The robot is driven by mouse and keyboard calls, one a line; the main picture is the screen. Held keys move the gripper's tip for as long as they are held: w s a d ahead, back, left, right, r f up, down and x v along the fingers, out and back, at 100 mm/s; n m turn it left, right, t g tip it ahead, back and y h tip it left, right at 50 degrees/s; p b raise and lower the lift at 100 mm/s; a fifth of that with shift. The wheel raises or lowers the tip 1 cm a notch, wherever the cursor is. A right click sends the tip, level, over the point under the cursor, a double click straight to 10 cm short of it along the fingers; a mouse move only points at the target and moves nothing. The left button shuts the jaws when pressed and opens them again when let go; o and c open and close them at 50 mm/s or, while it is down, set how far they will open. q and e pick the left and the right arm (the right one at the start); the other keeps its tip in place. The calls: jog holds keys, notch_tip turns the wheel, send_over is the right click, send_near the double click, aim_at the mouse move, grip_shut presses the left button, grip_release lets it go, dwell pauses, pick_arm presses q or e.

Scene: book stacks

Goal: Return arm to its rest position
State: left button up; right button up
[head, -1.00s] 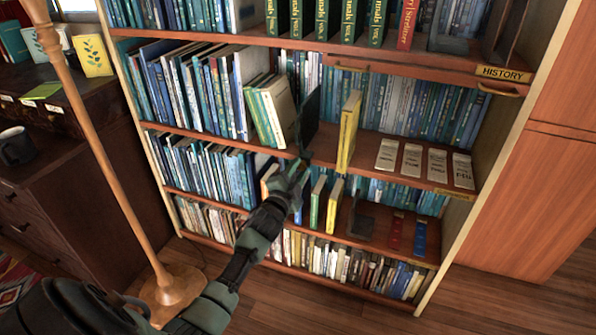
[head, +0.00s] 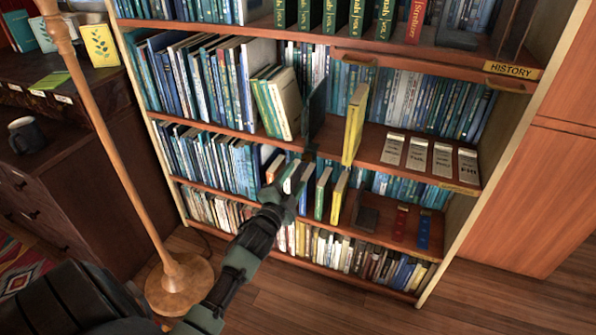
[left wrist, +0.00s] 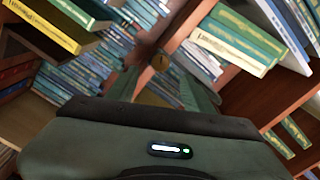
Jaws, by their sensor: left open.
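My left arm reaches up in the head view from the bottom, and its dark green-grey gripper (head: 290,180) is in front of the bookcase, near the edge of the shelf below the upright yellow book (head: 354,124). It is open, with nothing visible held. In the left wrist view the two fingers of the left gripper (left wrist: 166,88) stand apart, with the shelf edge and book spines behind them. The fingertips are small and partly lost against the books in the head view. My right gripper is not in view.
The bookcase (head: 277,141) holds rows of books, leaning pale books (head: 283,102), a dark bookend (head: 315,108) and several grey labels (head: 416,153). A wooden lamp pole (head: 110,140) stands left of the arm. Bare floor (head: 285,300) shows below the bookcase.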

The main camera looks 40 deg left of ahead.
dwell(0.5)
